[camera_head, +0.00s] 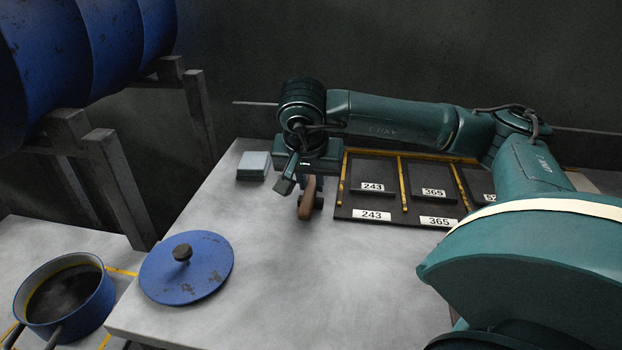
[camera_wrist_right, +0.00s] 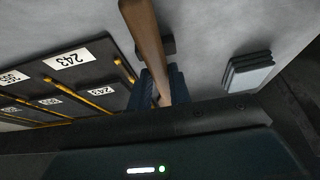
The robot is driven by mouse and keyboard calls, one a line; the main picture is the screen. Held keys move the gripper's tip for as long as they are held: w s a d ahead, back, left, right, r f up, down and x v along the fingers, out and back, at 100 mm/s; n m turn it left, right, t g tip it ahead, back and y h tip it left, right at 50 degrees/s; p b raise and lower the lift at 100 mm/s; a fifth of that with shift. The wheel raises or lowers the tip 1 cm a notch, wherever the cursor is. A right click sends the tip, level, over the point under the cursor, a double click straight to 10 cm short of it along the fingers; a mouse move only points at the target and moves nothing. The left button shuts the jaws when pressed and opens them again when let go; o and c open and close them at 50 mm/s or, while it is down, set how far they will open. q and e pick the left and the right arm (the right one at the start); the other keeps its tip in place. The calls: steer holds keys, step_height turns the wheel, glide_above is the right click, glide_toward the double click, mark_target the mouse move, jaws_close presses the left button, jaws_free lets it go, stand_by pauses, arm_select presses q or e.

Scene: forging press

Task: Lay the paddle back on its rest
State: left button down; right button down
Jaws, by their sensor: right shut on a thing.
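The paddle's brown wooden handle (camera_head: 307,198) is held in my right gripper (camera_head: 303,183), low over the grey table beside the tray with labels. In the right wrist view the handle (camera_wrist_right: 146,38) runs up from the shut fingers (camera_wrist_right: 158,92) and out of the top edge. The rest of the paddle is hidden or out of frame. A small dark block (camera_wrist_right: 168,45) shows right beside the handle; it may be the rest, and I cannot tell whether they touch. My left gripper is not in view.
A dark tray (camera_head: 342,212) with plates numbered 243 and 365 lies right of the gripper. A stack of grey-blue pads (camera_head: 254,165) lies to the left. A blue lid (camera_head: 187,268) and a blue pot (camera_head: 66,293) stand front left. The table's middle (camera_head: 310,285) is clear.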

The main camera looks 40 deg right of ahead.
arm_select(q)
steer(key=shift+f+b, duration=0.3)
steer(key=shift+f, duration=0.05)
arm_select(e)
steer(key=shift+f, duration=0.45)
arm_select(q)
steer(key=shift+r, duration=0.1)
arm_select(e)
steer(key=c, duration=1.2)
jaws_free()
steer(key=shift+v, duration=1.05)
arm_select(q)
steer(key=p, duration=0.1)
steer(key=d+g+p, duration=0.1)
steer(key=p, duration=0.1)
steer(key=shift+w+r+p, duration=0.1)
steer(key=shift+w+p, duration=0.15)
steer(key=shift+p, duration=0.05)
arm_select(e)
steer(key=v, duration=1.1)
steer(key=shift+s, duration=0.15)
